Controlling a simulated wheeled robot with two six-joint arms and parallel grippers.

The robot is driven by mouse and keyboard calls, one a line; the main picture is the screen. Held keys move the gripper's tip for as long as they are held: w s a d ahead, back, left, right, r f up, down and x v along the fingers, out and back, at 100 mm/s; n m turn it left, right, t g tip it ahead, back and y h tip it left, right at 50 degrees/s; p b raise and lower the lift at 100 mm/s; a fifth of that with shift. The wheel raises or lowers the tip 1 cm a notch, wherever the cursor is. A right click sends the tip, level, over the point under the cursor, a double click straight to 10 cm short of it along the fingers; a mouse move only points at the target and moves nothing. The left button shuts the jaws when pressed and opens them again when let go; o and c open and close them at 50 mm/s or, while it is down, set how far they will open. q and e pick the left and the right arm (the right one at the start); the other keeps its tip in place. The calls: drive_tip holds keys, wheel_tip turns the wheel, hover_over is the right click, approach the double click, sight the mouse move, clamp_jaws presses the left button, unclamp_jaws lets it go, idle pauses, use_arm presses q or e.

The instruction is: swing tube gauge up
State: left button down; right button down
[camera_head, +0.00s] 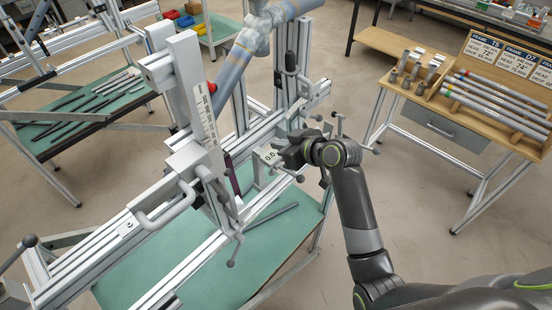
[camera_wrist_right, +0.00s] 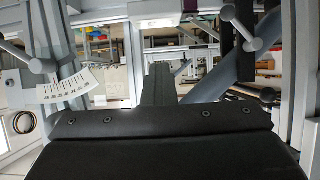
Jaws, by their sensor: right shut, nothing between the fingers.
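A small box with a pale display reading about 0.0 (camera_head: 269,155), which looks like the tube gauge, sits low on the right part of the jig. My right gripper (camera_head: 284,157) is shut and empty right beside the display's right side. I cannot tell whether they touch. In the right wrist view my shut dark fingers (camera_wrist_right: 158,85) point forward between the jig's uprights. The jig's aluminium rail (camera_head: 125,232) runs from lower left to upper right. My left gripper is not in view.
A white scale (camera_head: 207,115) is fixed on the jig's tall post. Ball-ended handles (camera_head: 338,120) stick out near my right wrist. A wooden rack with tubes (camera_head: 500,105) stands at right. Bare floor lies between.

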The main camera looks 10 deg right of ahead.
sight(269, 154)
drive_tip(key=shift+w+r, duration=0.1)
drive_tip(key=shift+w+a+r+p, duration=0.45)
drive_tip(key=shift+w+a+r, duration=0.1)
drive_tip(key=shift+w+r, duration=0.1)
drive_tip(key=shift+w+a+r, duration=0.55)
drive_tip(key=shift+w+a, duration=0.15)
drive_tip(key=shift+w, duration=0.15)
drive_tip(key=shift+r, duration=0.1)
drive_tip(key=shift+w+a+r, duration=0.25)
drive_tip(key=shift+w+a, duration=0.45)
drive_tip(key=shift+w, duration=0.2)
